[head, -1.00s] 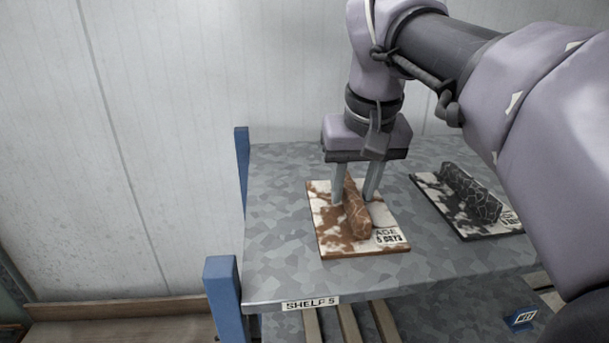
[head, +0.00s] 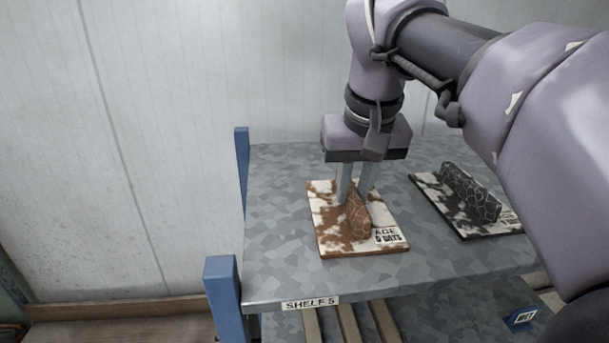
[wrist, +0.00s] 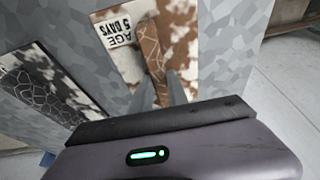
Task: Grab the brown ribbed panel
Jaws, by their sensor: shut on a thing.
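The brown panel (head: 330,239) lies flat on the grey shelf, with white patches and an "AGE 5 DAYS" label. A raised brown rib (head: 359,219) with pale crack lines runs along its middle. My gripper (head: 355,198) points straight down over the panel, its two fingers shut on the rib from either side. In the wrist view the fingers (wrist: 160,92) straddle the near end of the rib (wrist: 149,42), and the panel (wrist: 190,22) lies beneath. The finger tips are partly hidden by the rib.
A black ribbed panel (head: 454,215) lies to the right on the same shelf (head: 280,272), apart from the brown one. A blue post (head: 222,297) stands at the shelf's front left corner, another (head: 242,180) at the back left. A pale wall (head: 130,130) is behind.

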